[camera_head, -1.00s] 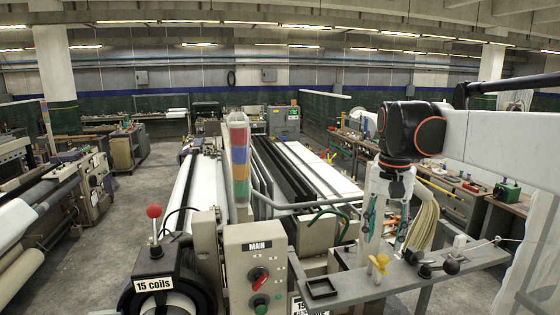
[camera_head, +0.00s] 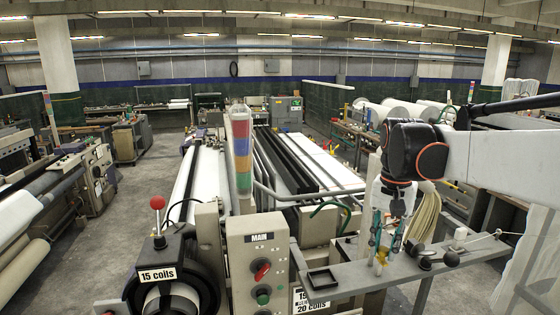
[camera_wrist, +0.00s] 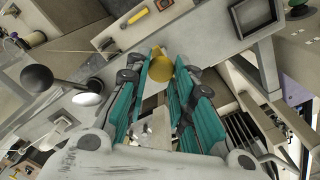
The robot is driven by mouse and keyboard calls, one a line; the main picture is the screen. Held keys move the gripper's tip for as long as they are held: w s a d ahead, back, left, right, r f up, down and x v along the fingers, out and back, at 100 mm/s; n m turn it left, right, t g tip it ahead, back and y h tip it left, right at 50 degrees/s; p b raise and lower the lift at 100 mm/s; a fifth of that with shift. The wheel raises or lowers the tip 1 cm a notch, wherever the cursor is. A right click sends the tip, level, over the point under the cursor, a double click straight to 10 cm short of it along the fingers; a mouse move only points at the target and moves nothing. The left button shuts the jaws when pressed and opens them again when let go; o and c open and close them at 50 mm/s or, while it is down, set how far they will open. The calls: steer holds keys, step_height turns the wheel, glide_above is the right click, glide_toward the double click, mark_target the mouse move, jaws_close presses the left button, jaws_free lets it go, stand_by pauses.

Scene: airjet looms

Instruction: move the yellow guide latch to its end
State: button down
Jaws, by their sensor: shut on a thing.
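The yellow guide latch (camera_head: 381,256) is on the grey rail (camera_head: 350,276) at the right of the head view. My gripper (camera_head: 385,243) points down over it, with its teal fingers on either side. In the wrist view the rounded yellow end of the latch (camera_wrist: 161,64) lies between the teal fingertips of my gripper (camera_wrist: 160,72), which are shut on it. The fingers hide the lower part of the latch.
Dark knobs (camera_head: 451,258) stand on the rail to the right of the latch. A square black tray (camera_head: 322,280) is on the rail to its left. The MAIN control box (camera_head: 257,262) stands further left.

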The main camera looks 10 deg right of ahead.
steer(key=shift+s+n, duration=0.3)
steer(key=n+b, duration=0.1)
steer(key=n, duration=0.1)
steer(key=d+n, duration=0.1)
steer(key=shift+w+d+f+n+b, duration=0.1)
steer(key=shift+w+d+n+b, duration=0.05)
steer(key=shift+w+n+b, duration=0.25)
steer(key=n, duration=0.1)
steer(key=d+n+b, duration=0.1)
steer(key=n, duration=0.1)
steer(key=w+n, duration=0.1)
steer(key=n, duration=0.1)
steer(key=shift+w+d+b, duration=0.1)
steer(key=shift+d+b, duration=0.2)
steer(key=shift+d, duration=0.05)
steer(key=n, duration=0.2)
steer(key=w+n+b, duration=0.1)
steer(key=n, duration=0.1)
steer(key=shift+w+d, duration=0.2)
steer(key=shift+d, duration=0.2)
steer(key=shift+w+d+n+b, duration=0.15)
steer(key=shift+w+n, duration=0.3)
steer(key=shift+n, duration=0.7)
steer(key=shift+w+n+b, duration=0.15)
steer(key=shift+w+n, duration=0.25)
steer(key=shift+n, duration=0.75)
steer(key=c, duration=1.4)
jaws_free()
steer(key=shift+d, duration=0.1)
